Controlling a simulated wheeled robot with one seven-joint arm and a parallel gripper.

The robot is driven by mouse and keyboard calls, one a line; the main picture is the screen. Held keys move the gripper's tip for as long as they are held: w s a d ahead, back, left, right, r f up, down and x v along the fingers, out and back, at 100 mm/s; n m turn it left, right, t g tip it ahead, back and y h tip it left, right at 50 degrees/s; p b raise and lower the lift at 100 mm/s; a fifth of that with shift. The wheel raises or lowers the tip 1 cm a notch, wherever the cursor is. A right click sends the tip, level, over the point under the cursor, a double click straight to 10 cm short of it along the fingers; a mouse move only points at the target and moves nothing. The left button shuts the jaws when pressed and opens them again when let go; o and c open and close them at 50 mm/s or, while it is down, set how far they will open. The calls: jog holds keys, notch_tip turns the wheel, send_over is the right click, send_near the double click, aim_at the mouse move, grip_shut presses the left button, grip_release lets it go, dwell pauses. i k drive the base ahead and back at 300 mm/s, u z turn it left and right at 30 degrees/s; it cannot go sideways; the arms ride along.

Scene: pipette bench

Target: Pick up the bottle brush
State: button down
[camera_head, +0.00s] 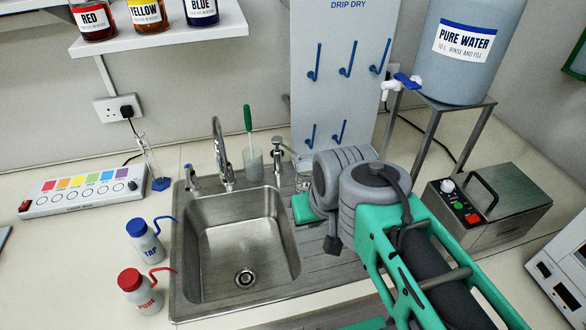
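What looks like the bottle brush shows as a green handle (247,118) standing nearly upright in a grey, translucent cup (253,165) behind the sink. Its lower end is inside the cup and hard to make out. My green and grey arm reaches in from the lower right, over the drainboard, with its grey rounded joints to the right of the cup. I see no fingers of my gripper, and nothing of mine touches the brush or the cup.
A metal sink (243,245) with taps (222,155) lies in front of the cup. Two wash bottles, one blue-capped (145,243) and one red-capped (141,292), stand left of it. A pegboard (343,75) rises behind. A water tank (459,55) on a stand is at right.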

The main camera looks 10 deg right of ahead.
aim_at(247, 112)
jog(key=u, duration=0.15)
jog(key=k, duration=0.65)
jog(key=u, duration=1.4)
jog(key=i, duration=0.5)
jog(key=u, duration=0.1)
